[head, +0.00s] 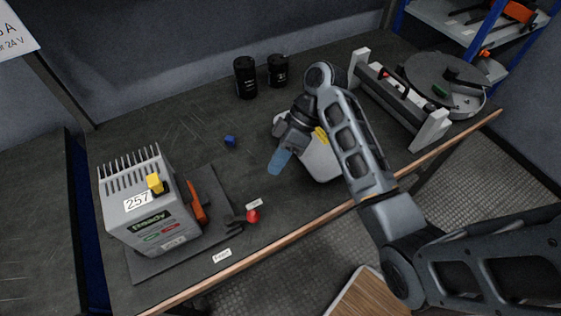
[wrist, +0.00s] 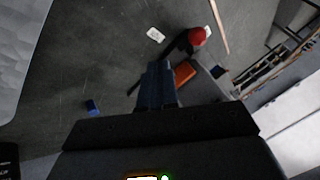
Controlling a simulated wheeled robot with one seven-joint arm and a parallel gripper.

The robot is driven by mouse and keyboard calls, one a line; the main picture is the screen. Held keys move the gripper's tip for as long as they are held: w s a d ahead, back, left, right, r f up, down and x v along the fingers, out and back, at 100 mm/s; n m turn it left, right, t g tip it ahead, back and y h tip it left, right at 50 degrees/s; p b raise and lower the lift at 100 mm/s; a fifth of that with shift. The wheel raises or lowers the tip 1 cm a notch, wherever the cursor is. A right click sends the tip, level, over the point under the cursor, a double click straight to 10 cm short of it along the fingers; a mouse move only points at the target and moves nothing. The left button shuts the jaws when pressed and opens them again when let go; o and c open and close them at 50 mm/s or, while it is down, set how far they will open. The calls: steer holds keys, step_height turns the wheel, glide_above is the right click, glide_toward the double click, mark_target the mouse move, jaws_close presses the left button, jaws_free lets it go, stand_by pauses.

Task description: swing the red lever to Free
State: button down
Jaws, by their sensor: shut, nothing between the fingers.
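The red lever's round knob (head: 252,216) sits at the end of a short dark arm beside the grey base plate of the unit. In the wrist view the red knob (wrist: 197,36) is up and right of my fingers. A white label (head: 254,204) lies close beside the knob. A second white label (head: 222,255) lies farther off, nearer the table's front edge. Their lettering is too small to read surely. My gripper (head: 279,162) is shut and empty, above the table, behind and right of the knob in the head view, apart from it. Its fingers (wrist: 157,85) point toward the lever area.
The grey finned unit (head: 150,215), marked 257, stands left with an orange handle (head: 197,203). A rail frame and round disc (head: 445,80) stand at right.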

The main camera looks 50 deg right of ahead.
mark_target(244, 217)
steer(key=b+x, duration=0.1)
steer(key=x, duration=0.5)
steer(key=shift+s+a+f+b, duration=0.1)
steer(key=shift+a+f+b, duration=0.1)
steer(key=shift+a+b, duration=0.15)
steer(key=shift+s+a+r+p, duration=0.1)
steer(key=shift+s+a+p, duration=0.45)
steer(key=shift+a, duration=0.45)
steer(key=shift+s+a, duration=0.4)
steer(key=shift+a, duration=0.15)
